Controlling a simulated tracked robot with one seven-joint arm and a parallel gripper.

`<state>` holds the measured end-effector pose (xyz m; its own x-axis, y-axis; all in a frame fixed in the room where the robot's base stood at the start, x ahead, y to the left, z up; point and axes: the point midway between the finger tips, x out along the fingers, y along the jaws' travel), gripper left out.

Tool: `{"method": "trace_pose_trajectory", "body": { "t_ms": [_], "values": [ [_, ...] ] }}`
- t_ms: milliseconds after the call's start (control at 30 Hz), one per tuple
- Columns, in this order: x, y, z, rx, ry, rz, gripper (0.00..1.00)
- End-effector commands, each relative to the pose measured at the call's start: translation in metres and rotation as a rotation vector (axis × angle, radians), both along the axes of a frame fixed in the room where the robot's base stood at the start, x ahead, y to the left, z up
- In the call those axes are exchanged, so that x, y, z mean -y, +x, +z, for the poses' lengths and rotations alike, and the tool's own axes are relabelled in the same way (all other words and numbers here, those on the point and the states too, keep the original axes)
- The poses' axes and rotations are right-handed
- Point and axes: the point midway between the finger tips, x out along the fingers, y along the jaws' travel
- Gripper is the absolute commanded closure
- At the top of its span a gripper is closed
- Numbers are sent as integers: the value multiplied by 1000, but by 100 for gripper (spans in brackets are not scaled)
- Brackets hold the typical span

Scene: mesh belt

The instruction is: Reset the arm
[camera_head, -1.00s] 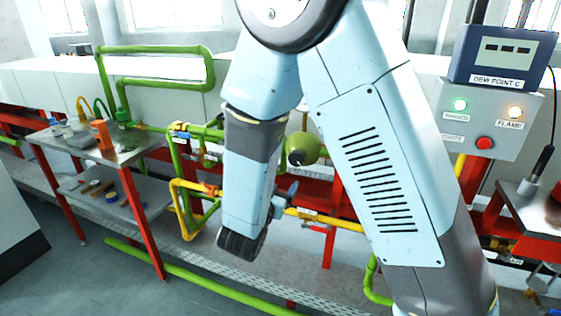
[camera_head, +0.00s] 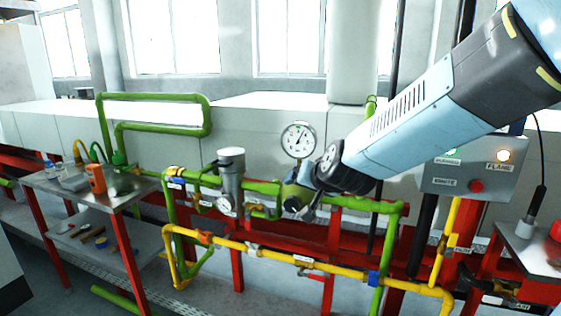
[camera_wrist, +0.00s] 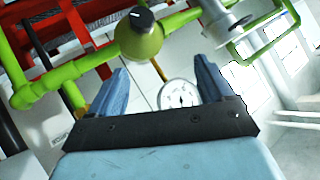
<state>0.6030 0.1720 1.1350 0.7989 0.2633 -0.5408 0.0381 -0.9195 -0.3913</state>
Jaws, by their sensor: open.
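My gripper (camera_head: 306,187) is at the end of my light-blue arm, which reaches in from the upper right in the head view. In the wrist view my gripper (camera_wrist: 158,80) shows two blue fingers spread apart with nothing held between them. A green rounded fitting with a dark knob (camera_wrist: 140,36) lies beyond the fingertips in the wrist view. In the head view this fitting is partly hidden by my gripper. I cannot tell whether the fingers touch anything there.
Green pipes (camera_head: 155,97) and a yellow pipe (camera_head: 270,254) run along a red frame. A round gauge (camera_head: 298,139) stands just above my gripper. A control box (camera_head: 470,178) is at right, partly behind my arm. A metal table (camera_head: 80,188) with small items stands at left.

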Motion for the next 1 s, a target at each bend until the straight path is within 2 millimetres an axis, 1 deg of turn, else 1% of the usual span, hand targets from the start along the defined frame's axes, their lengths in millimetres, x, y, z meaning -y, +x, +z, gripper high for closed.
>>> {"method": "trace_pose_trajectory", "body": {
  "t_ms": [33,100,167,300,367,600,700,833,900,1000],
  "values": [
    [11,-9,9,-12,-10,15,19],
    [24,-23,16,-42,-34,45,19],
    [36,-36,22,-69,-59,67,19],
    [66,-71,31,-137,-129,102,19],
    [80,-87,34,-171,-164,109,19],
    [137,-159,40,-317,-310,94,19],
    [154,-183,41,-371,-355,76,19],
    [168,-204,41,-419,-391,57,19],
    [171,-210,41,-432,-401,51,19],
    [173,-212,40,-439,-406,49,19]
  ]
}}
